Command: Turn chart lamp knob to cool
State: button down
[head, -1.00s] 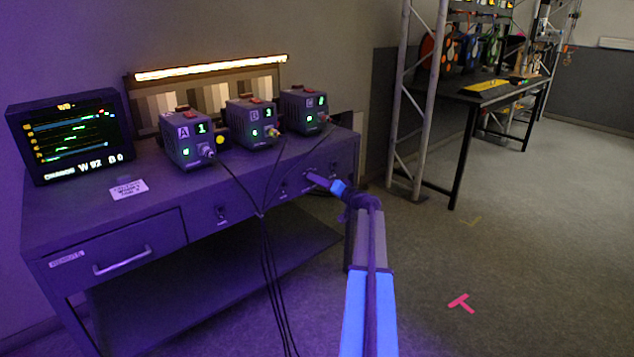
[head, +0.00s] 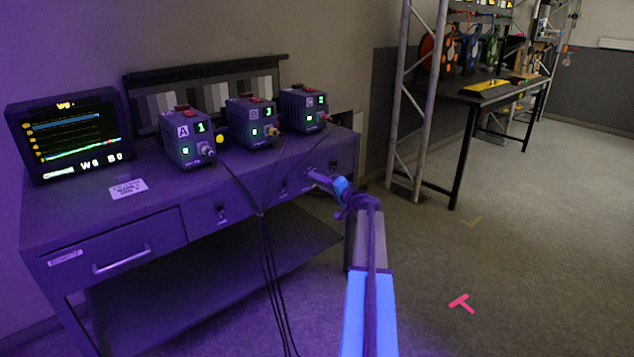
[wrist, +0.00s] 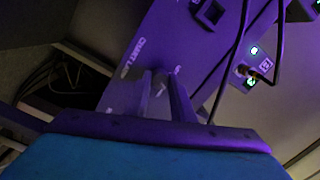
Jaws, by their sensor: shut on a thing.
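The chart lamp knob (wrist: 161,88) is on the front panel of the desk, beside a label reading CHART LAMP (wrist: 125,60) in the wrist view. My gripper (wrist: 163,98) is shut on the knob, one finger on each side of it. In the head view my gripper (head: 314,175) reaches the panel near its right end and hides the knob. The knob's pointer and setting cannot be read. The chart lamp bar (head: 205,70) above the striped grey chart (head: 205,95) is dark.
Three boxes marked A (head: 187,137), B (head: 250,122) and C (head: 303,109) stand on the desk (head: 75,205). Black cables (head: 266,255) hang in front of it. A monitor (head: 68,134) shows W 6 B 0. A truss (head: 408,110) stands at right.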

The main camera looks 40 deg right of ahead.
jog(key=m+p, duration=0.1)
jog(key=m, duration=0.5)
dwell(0.4)
jog(key=c, duration=1.5)
grip_release()
jog(key=shift+s, duration=0.15)
jog(key=s, duration=0.4)
jog(key=s+p, duration=0.1)
jog(key=s, duration=0.8)
jog(key=shift+s+a+f, duration=0.25)
jog(key=shift+s+f, duration=0.05)
jog(key=shift+f, duration=0.1)
